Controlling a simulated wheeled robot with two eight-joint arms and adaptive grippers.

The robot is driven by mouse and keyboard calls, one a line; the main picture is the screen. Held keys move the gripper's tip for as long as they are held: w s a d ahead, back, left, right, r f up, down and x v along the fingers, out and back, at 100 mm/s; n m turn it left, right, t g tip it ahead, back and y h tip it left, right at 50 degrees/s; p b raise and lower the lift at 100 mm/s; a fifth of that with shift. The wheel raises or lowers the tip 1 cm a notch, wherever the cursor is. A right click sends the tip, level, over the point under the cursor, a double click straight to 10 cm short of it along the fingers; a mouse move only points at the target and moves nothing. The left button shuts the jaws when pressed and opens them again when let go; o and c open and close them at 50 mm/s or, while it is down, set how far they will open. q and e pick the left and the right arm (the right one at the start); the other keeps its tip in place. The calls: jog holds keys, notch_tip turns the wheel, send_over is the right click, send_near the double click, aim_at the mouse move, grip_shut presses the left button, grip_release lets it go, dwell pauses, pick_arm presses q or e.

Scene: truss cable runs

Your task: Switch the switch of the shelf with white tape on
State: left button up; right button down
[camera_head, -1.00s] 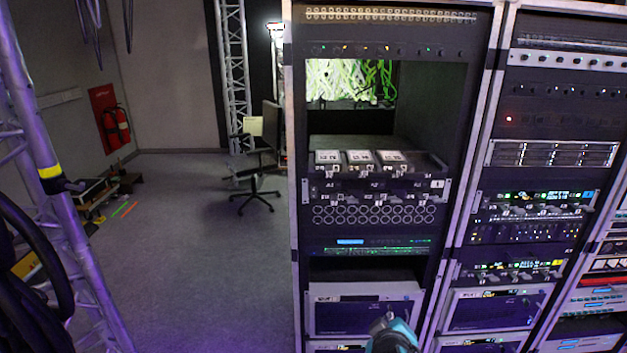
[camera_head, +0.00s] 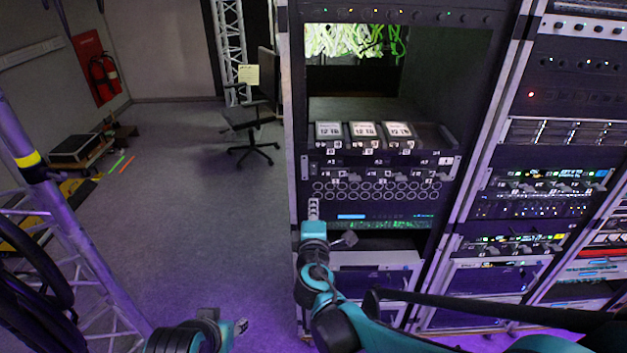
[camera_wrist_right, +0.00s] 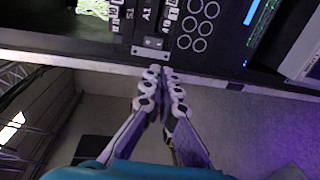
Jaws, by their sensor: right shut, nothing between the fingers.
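A shelf (camera_head: 330,164) in the open rack holds white drive boxes (camera_head: 363,131) in a row. A row of small switches or levers and labels runs along its front; I cannot tell which is the switch or its state. A small white patch (camera_head: 446,161), possibly tape, is at the row's right end. My right gripper (camera_head: 313,204) is shut and empty, in front of the rack's left post, below the shelf's left end. In the right wrist view its fingertips (camera_wrist_right: 161,72) are together just below a metal bracket (camera_wrist_right: 151,48). My left gripper (camera_head: 241,326) is low in the head view, its jaws unclear.
More racks (camera_head: 540,155) stand to the right. A purple-lit truss (camera_head: 70,230) with black cables is at the left. A chair (camera_head: 248,120) stands on open floor behind. My right arm crosses the lower right of the head view.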

jog(key=b, duration=0.2)
send_near(314, 175)
jog(key=w, duration=0.5)
jog(key=shift+w+f, duration=0.15)
jog(key=shift+f, duration=0.1)
jog(key=shift+w+b, duration=0.3)
jog(key=shift+w, duration=0.5)
jog(key=shift+w+f, duration=0.2)
jog(key=shift+w, duration=0.1)
jog(key=shift+r, duration=0.1)
jog(key=shift+s, duration=0.1)
